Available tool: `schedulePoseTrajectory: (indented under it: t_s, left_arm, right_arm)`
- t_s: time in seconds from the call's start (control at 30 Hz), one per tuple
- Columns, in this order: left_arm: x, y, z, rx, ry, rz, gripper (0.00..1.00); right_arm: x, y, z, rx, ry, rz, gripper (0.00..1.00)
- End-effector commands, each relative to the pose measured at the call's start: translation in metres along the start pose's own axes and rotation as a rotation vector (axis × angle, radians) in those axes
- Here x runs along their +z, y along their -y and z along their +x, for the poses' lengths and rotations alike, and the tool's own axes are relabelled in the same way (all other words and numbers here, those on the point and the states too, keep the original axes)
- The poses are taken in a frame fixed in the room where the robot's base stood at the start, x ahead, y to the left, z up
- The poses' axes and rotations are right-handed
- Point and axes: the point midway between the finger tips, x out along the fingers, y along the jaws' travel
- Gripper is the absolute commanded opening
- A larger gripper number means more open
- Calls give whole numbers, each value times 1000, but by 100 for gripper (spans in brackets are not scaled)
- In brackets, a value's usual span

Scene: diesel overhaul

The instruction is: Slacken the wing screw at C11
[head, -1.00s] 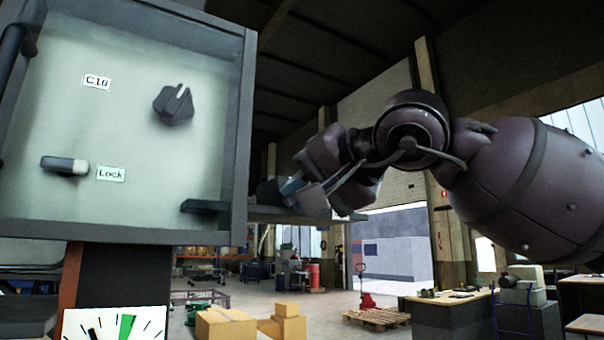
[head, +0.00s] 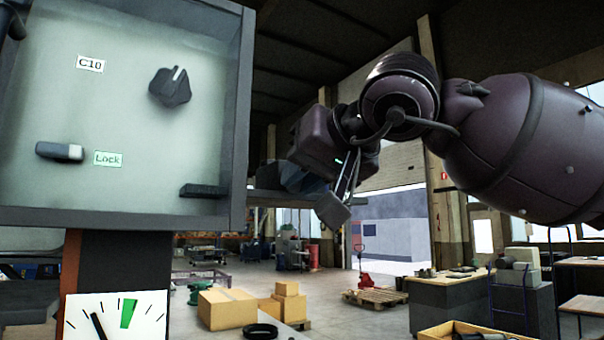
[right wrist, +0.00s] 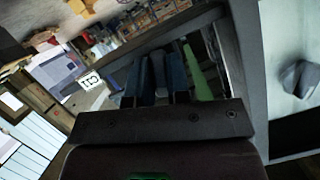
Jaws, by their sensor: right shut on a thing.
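My right gripper (head: 318,190) is beside the right edge of the grey cabinet, partly seen from behind its own wrist. In the right wrist view its fingers (right wrist: 155,80) are shut on a narrow grey piece between them, which I take as the wing screw (right wrist: 158,70); its shape is mostly hidden. The label C11 (right wrist: 91,80) shows tilted to the left of the fingers. In the head view the screw and its label cannot be made out. My left gripper is not in view.
The cabinet's front (head: 130,130) carries a C10 label (head: 90,63), a dark knob (head: 170,87), a Lock label (head: 108,158) and a small handle (head: 60,151). A dial (head: 115,320) with a green sector is below. Boxes (head: 227,308) and a pallet (head: 375,298) are farther off.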

Motion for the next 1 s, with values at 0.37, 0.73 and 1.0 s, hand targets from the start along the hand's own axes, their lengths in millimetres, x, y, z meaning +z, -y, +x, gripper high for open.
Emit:
schedulePoseTrajectory:
  t_s: [0.37,0.73,1.0]
  left_arm:
    - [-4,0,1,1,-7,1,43]
    - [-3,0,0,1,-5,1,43]
    - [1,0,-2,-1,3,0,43]
  right_arm:
    - [4,0,1,108,9,-294,0]
    - [4,-1,2,144,10,-395,0]
    - [4,0,1,216,9,-597,0]
